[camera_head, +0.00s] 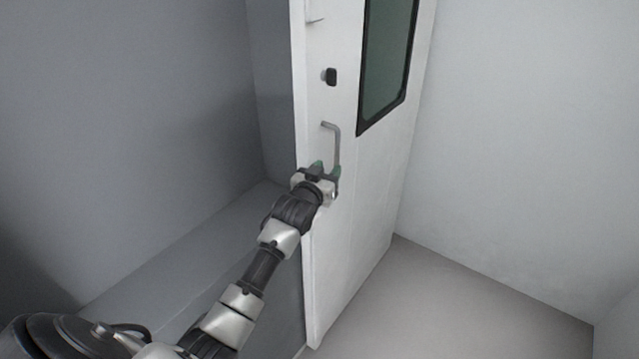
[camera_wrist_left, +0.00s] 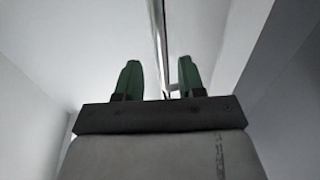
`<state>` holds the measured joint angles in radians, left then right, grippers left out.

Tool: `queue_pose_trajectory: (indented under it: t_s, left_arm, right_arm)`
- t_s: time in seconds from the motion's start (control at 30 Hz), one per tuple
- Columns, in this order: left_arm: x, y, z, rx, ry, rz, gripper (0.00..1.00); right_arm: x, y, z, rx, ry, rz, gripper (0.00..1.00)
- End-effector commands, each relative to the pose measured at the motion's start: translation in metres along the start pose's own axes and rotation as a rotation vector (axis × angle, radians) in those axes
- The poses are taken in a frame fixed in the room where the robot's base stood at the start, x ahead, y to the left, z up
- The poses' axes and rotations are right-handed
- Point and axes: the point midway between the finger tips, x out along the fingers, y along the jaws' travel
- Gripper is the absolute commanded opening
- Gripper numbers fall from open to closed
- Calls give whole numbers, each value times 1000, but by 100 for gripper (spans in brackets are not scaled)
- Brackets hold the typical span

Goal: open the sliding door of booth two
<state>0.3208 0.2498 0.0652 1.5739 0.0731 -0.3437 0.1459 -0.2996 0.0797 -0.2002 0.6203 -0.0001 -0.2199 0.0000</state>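The white door (camera_head: 365,200) stands upright in the head view, with a dark-framed window (camera_head: 388,60) in its upper part. A grey bar handle (camera_head: 335,145) is on its left side. My left gripper (camera_head: 329,168) is at the lower part of this handle. In the left wrist view its two green fingers (camera_wrist_left: 156,80) are apart. A thin upright bar, which looks like the handle (camera_wrist_left: 160,45), runs between them, with gaps visible on both sides. The handle's lower end is hidden by the gripper in the head view. My right gripper is not in view.
A small black knob or lock (camera_head: 330,76) sits on the door above the handle. A grey wall (camera_head: 130,120) is on the left and a pale wall (camera_head: 530,140) on the right. Bare floor (camera_head: 450,310) lies right of the door.

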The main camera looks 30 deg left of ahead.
Motion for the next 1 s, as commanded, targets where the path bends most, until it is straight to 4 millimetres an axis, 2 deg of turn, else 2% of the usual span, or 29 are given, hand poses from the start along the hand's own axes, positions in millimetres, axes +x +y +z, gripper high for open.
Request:
queue_pose_trajectory:
  t_s: [0.1,0.3,0.9,1.0]
  left_arm:
    - [-21,0,3,0,-1,1,39]
    - [-41,0,2,-1,-2,0,39]
    - [-45,0,0,-1,-1,0,39]
    - [-45,1,11,1,-22,1,39]
  right_arm:
    - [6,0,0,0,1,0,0]
    - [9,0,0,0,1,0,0]
    - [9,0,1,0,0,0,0]
    - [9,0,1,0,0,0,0]
